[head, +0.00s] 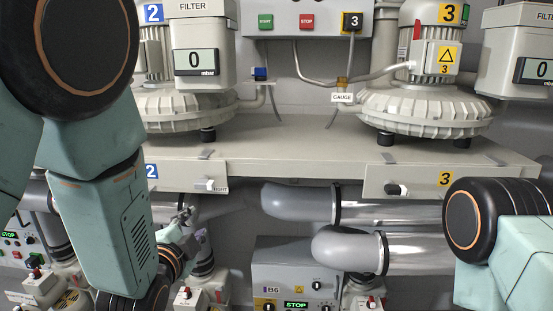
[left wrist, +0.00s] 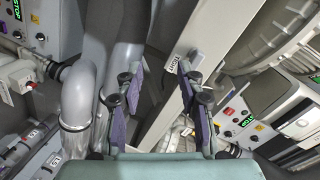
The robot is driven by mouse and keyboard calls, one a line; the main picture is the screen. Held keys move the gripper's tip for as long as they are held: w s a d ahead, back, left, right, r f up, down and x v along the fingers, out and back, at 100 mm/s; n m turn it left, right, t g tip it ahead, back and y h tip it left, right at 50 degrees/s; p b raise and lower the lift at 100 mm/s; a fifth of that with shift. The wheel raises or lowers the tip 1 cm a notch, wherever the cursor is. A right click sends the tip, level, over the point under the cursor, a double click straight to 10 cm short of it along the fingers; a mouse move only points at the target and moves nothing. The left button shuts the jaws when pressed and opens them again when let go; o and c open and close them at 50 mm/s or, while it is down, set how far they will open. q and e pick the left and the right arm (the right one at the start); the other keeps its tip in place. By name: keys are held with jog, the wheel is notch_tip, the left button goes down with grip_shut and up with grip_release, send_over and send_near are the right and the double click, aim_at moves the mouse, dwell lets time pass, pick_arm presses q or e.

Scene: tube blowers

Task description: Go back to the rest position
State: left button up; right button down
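My left arm comes in from the left of the head view, and its gripper (head: 182,222) shows small and partly hidden below the bench front, near the label 2 end. In the left wrist view the left gripper (left wrist: 164,98) has its two purple-padded fingers apart with nothing between them. Part of my right arm shows at the right edge of the head view; its gripper is out of frame. Blower 3 (head: 425,112) and blower 2 (head: 165,108) stand on the grey bench (head: 290,150).
Thick grey pipes (head: 300,203) run under the bench. A control box marked B6 (head: 290,270) with a green STOP display sits below them. A panel with START and STOP buttons (head: 305,20) is on the back wall. A grey pipe (left wrist: 78,100) is left of my left gripper.

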pick_arm(q)
jog(key=s+a+f+n+g+b, duration=0.2)
jog(key=s+f+n+g, duration=0.4)
jog(key=f, duration=0.6)
jog(key=s+a+f+n+g+b, duration=0.15)
jog(key=s+f+n, duration=0.25)
jog(key=s+f, duration=0.55)
jog(key=s+f+n+g+b, duration=0.3)
jog(key=s+f+g+b, duration=0.2)
jog(key=s+f, duration=1.4)
jog(key=s+g, duration=0.3)
jog(key=s, duration=0.1)
jog(key=shift+a+n, duration=0.3)
jog(key=shift+r, duration=0.1)
jog(key=shift+a, duration=0.1)
